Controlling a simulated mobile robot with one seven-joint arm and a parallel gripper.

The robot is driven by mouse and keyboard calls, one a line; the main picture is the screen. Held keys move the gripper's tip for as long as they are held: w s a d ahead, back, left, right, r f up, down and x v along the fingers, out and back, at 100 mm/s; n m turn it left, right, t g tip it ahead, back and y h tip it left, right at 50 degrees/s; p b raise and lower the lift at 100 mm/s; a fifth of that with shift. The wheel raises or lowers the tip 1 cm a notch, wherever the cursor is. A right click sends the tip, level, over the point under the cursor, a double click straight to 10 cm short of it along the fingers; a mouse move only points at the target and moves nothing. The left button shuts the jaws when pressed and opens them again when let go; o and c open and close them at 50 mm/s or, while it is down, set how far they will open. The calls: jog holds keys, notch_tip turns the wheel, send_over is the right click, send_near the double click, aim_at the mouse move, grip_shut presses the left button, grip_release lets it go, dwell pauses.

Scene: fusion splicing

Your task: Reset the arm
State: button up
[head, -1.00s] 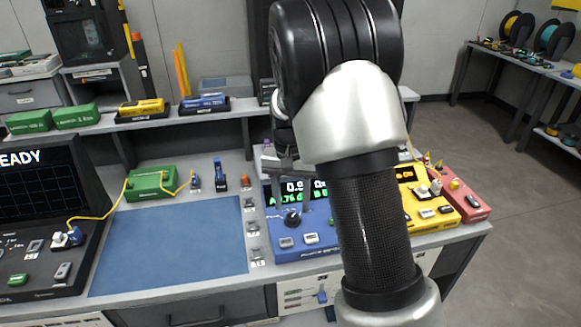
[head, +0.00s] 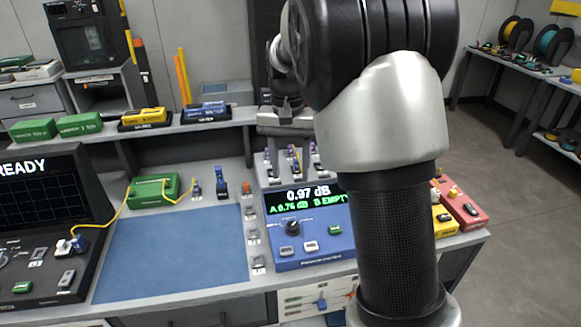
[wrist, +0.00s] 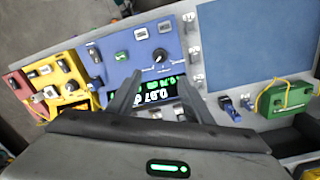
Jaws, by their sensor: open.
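My gripper (wrist: 158,98) shows in the wrist view with its two dark fingers apart and nothing between them. It is above the blue power meter (wrist: 135,55), and the fingers partly cover the meter's display. In the head view my arm rises at the right of centre and hides much of the bench's right side. The gripper's fingers are not clear there. The blue meter (head: 318,248) stands on the bench and reads 0.97 dB, with "A 0.76 dB" and "B EMPTY" below.
A blue mat (head: 170,258) lies clear left of the meter. A green box (head: 153,190) with a yellow cable links to the dark READY unit (head: 40,215). Yellow (head: 446,222) and red (head: 463,203) boxes stand at right. A shelf (head: 100,140) runs behind.

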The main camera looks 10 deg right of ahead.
jog(key=s+r+n+t+p, duration=0.2)
jog(key=s+r+p, duration=0.3)
jog(key=s+r, duration=0.4)
jog(key=s+r+n+t+p, duration=0.2)
jog(key=s+r+p, duration=0.4)
jog(key=s+r, duration=0.4)
jog(key=s+t, duration=0.1)
jog(key=s, duration=0.5)
jog(key=shift+s+d+r+n+t+p, duration=0.2)
jog(key=shift+d+n+t+p, duration=0.1)
jog(key=shift+n+t, duration=0.1)
